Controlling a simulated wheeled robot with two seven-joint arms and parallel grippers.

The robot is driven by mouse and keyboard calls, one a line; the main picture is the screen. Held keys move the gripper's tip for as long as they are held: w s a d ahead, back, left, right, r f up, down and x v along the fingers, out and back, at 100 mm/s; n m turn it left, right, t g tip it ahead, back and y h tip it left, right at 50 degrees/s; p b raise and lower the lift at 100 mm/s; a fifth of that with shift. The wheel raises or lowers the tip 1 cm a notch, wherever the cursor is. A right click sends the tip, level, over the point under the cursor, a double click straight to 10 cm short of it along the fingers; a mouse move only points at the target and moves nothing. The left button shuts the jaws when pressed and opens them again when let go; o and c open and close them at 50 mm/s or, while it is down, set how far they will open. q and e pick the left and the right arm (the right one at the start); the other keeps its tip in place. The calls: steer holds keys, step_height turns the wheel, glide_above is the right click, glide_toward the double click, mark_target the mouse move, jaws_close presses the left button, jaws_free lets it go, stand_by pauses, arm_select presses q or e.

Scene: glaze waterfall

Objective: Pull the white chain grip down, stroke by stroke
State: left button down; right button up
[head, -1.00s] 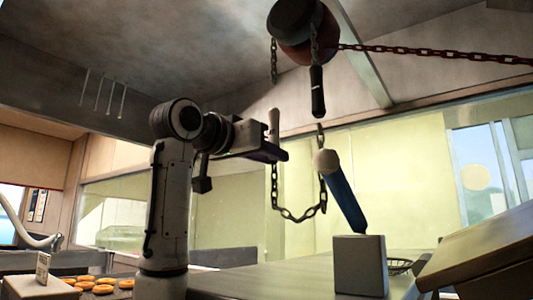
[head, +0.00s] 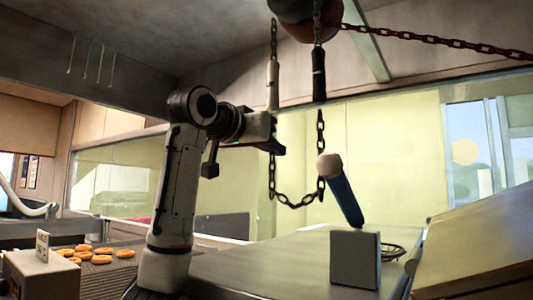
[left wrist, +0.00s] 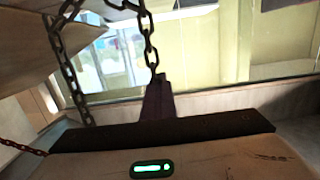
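The white chain grip (head: 272,85) hangs upright on the left strand of chain below a dark red wheel (head: 310,22). A black grip (head: 319,75) hangs on the right strand. A chain loop (head: 296,205) dips below both. My left gripper (head: 280,150) is just below the white grip, apart from it, beside the left strand. In the left wrist view my left gripper's fingers (left wrist: 158,80) look together, and a chain (left wrist: 149,40) meets their tips. Whether they pinch a link is unclear. The white grip is not in that view. My right gripper is not in view.
A blue rod with a pale round top (head: 341,190) leans above a grey box (head: 355,259) on the counter (head: 270,262). Orange-brown rings (head: 84,252) lie at left. A rust-coloured chain (head: 430,40) runs right from the wheel. A slanted panel (head: 475,245) fills the right.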

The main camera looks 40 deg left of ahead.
arm_select(q)
step_height(320, 180, down, 10)
steer(key=s+t+b, duration=0.1)
steer(key=s+b, duration=0.1)
steer(key=b, duration=1)
steer(key=shift+d+r+b, duration=0.2)
steer(key=shift+d+b, duration=0.2)
steer(key=shift+d, duration=0.05)
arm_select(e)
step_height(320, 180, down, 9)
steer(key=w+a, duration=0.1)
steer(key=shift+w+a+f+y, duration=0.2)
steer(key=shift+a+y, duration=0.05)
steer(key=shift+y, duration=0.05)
arm_select(q)
steer(key=c, duration=1.5)
jaws_free()
steer(key=shift+o, duration=0.7)
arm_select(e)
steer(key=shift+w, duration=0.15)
